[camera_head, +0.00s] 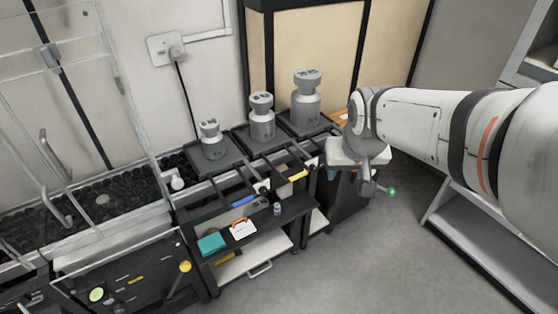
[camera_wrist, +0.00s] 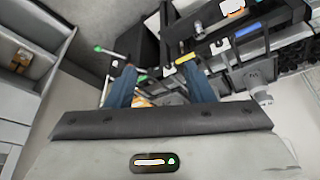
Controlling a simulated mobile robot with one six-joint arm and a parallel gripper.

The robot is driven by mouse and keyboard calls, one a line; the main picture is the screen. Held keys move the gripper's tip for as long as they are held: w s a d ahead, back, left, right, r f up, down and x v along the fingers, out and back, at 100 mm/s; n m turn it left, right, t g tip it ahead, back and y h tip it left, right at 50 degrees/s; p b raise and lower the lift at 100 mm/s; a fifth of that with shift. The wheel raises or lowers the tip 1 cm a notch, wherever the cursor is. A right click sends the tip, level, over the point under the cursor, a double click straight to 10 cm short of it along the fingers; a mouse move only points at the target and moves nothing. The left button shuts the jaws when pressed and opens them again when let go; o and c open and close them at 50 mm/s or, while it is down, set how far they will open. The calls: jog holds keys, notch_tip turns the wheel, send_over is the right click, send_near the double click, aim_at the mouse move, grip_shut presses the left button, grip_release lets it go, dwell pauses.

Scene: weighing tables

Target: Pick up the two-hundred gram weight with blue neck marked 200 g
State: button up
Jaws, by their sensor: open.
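A small grey weight (camera_head: 277,208) stands on the dark shelf top in front of the weighing tables. Its neck colour and marking are too small to read, so I cannot tell if it is the 200 g one. Three larger grey weights, left (camera_head: 213,142), middle (camera_head: 261,120) and right (camera_head: 306,103), stand on dark plates at the back. My gripper (camera_head: 333,174) is to the right of these tables, its fingers mostly hidden behind its own body. In the wrist view my gripper (camera_wrist: 159,70) shows two blue fingers spread apart with nothing between them.
Levers with blue (camera_head: 243,201), yellow (camera_head: 298,176) and green (camera_head: 391,192) ends stick out in front. A teal box (camera_head: 211,243) and a white card with an orange handle (camera_head: 243,230) lie on the shelf. A glass-sided bench is at left. Clear floor (camera_head: 330,275) lies in front.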

jog(key=w+a+f+b, duration=0.3)
jog(key=w+f+b, duration=0.25)
jog(key=f, duration=0.25)
jog(key=w+a+f+b, duration=0.2)
jog(key=w+f+b, duration=0.2)
jog(key=f+b, duration=0.3)
jog(key=n+t+y+b, duration=0.1)
jog(key=n+t+b, duration=0.1)
jog(key=b, duration=1)
send_near(277, 205)
jog(key=x, duration=0.3)
jog(key=b+x, duration=0.3)
jog(key=x, duration=0.2)
jog(key=shift+f, duration=0.35)
jog(key=shift+r, duration=0.1)
jog(key=shift+c, duration=0.5)
grip_shut()
